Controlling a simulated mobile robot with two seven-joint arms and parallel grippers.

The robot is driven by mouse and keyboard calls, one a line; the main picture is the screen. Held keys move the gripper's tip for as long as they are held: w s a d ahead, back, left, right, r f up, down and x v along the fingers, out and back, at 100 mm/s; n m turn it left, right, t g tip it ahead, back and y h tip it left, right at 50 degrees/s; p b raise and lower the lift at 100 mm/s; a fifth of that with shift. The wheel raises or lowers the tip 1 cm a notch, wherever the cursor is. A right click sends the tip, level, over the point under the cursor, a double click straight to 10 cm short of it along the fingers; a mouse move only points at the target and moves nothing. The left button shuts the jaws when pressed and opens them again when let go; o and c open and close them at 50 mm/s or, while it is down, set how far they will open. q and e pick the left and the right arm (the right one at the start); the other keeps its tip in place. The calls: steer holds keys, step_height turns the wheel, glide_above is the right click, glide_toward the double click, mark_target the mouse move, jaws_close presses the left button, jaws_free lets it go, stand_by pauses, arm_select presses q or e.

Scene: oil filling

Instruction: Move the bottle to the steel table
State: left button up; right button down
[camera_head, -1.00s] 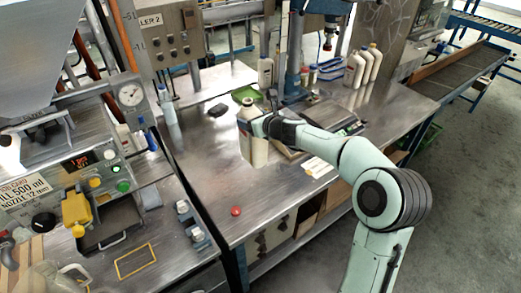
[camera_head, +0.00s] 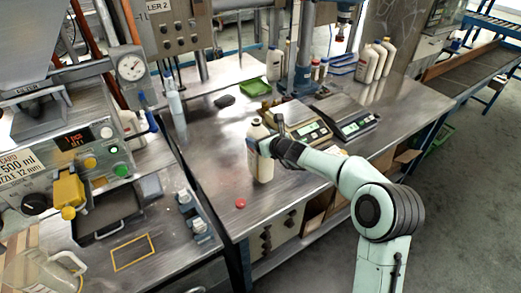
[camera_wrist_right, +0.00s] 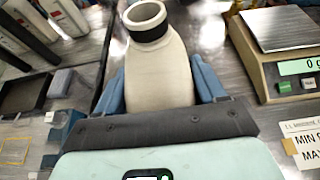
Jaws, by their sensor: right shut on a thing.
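The bottle (camera_head: 260,155) is cream-white and uncapped, and it is upright over the steel table (camera_head: 215,150). I cannot tell whether its base touches the tabletop. My right gripper (camera_head: 267,148) is shut on the bottle. In the right wrist view the bottle (camera_wrist_right: 160,70) stands between the two blue fingers, with its open dark-rimmed neck toward the top. The gripper body hides its lower part there. My left gripper is not in view.
Two scales (camera_head: 301,125) stand right of the bottle. A red button (camera_head: 240,203) is near the table's front edge. A green tray (camera_head: 255,88), a grey bottle (camera_head: 274,64) and several white bottles (camera_head: 370,62) stand farther back. The filling machine (camera_head: 75,165) is at left.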

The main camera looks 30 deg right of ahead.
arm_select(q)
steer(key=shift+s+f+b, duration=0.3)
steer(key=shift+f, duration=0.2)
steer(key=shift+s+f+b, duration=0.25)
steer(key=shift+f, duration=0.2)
arm_select(e)
step_height(320, 180, down, 3)
steer(key=shift+s, duration=0.15)
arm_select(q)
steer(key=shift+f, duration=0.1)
arm_select(e)
steer(key=shift+f, duration=0.15)
steer(key=shift+f, duration=0.15)
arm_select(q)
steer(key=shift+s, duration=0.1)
arm_select(e)
steer(key=shift+c, duration=0.5)
jaws_free()
